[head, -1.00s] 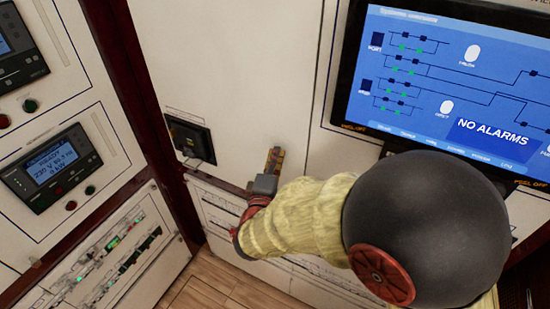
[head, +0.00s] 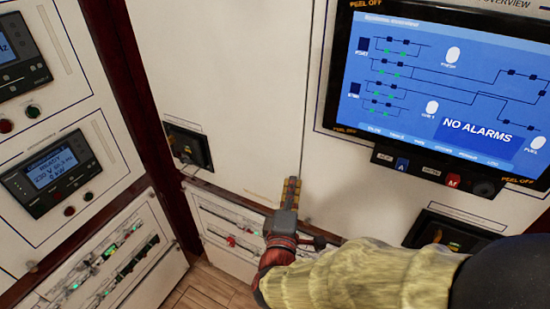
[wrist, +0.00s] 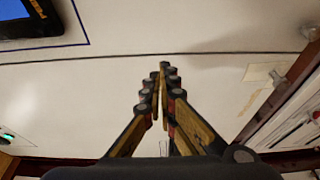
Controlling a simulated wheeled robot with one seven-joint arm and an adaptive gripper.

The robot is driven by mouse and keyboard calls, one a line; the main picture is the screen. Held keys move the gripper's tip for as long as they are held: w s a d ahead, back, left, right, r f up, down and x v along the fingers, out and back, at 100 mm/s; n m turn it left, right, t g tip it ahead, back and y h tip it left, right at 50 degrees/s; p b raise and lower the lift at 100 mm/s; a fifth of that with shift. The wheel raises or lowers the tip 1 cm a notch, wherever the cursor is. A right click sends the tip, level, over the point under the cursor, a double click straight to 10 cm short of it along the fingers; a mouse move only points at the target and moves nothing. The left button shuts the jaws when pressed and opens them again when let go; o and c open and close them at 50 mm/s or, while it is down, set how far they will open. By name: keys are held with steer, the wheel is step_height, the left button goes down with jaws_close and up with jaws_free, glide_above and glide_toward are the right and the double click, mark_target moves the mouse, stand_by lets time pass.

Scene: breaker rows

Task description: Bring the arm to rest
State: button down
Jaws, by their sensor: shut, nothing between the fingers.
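My gripper (head: 290,188) shows in the head view in front of the white cabinet panel (head: 235,95), near that panel's lower edge. In the wrist view my gripper (wrist: 162,72) has its two fingers together at the tips, with nothing between them. The panel surface lies beyond the fingertips; I cannot tell how far. My forearm in its pale yellow sleeve reaches in from the lower right of the head view.
A monitor (head: 440,90) reading "NO ALARMS" is on the right, with a blue A button (head: 402,164) and a red M button (head: 453,180) below. Breaker rows (head: 115,255) are at lower left. A dark switch (head: 188,146) sits left of my gripper.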

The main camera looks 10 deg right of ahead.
steer(key=s+d+f+m+g+h, duration=0.1)
steer(key=s+d+f+m+g, duration=0.1)
steer(key=s+d+f+g, duration=0.5)
steer(key=s+d+f+m+g+h, duration=0.1)
steer(key=s+d+f+m+g, duration=0.2)
steer(key=s+g, duration=0.45)
steer(key=s+a+r+m+y, duration=0.3)
steer(key=s+a+m+y, duration=0.2)
steer(key=s+a+y, duration=0.15)
step_height(320, 180, up, 8)
steer(key=m+t+y, duration=0.2)
steer(key=m+t, duration=0.1)
steer(key=m, duration=0.1)
steer(key=shift+w+d+r, duration=0.25)
steer(key=shift+w+d, duration=0.15)
steer(key=shift+a, duration=0.1)
